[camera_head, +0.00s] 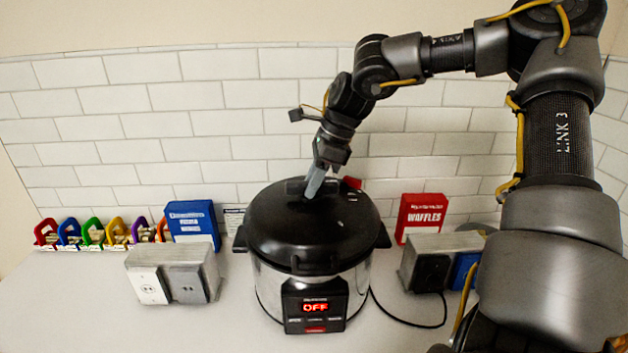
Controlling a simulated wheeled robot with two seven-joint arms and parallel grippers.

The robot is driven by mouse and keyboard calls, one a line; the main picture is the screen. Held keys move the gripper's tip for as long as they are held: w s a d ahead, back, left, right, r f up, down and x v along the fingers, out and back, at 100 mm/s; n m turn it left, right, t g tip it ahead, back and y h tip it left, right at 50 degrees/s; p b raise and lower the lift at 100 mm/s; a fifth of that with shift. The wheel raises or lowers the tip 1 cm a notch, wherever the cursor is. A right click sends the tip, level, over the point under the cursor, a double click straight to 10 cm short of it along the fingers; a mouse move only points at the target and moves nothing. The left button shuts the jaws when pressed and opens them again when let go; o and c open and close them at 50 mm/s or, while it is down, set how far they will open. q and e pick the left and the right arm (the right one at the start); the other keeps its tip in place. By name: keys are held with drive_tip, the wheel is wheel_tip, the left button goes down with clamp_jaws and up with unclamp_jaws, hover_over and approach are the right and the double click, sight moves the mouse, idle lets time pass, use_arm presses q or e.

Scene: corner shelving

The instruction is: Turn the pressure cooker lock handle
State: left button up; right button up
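The pressure cooker (308,250) stands on the counter in the middle of the head view, with a black lid (310,228), a steel body and a front panel reading "OFF". A dark raised handle (293,187) shows at the top of the lid, partly behind my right gripper. My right gripper (314,186) points down at the lid's handle from above, and its grey fingers reach down to the handle. I cannot tell whether they touch it or how far apart they are. A small red part (352,183) shows at the lid's back right. My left gripper is not in view.
Metal outlet boxes stand left (195,272) and right (437,262) of the cooker. A blue box (193,222), a red waffles box (422,215) and several coloured clips (92,235) stand near the tiled wall. A black cord (405,318) lies at right. The front left counter is clear.

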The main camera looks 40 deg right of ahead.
drive_tip(key=shift+o, duration=1.3)
drive_tip(key=shift+r, duration=0.1)
drive_tip(key=b+v, duration=0.2)
drive_tip(key=v, duration=0.8)
drive_tip(key=shift+r, duration=0.3)
drive_tip(key=shift+s, duration=0.15)
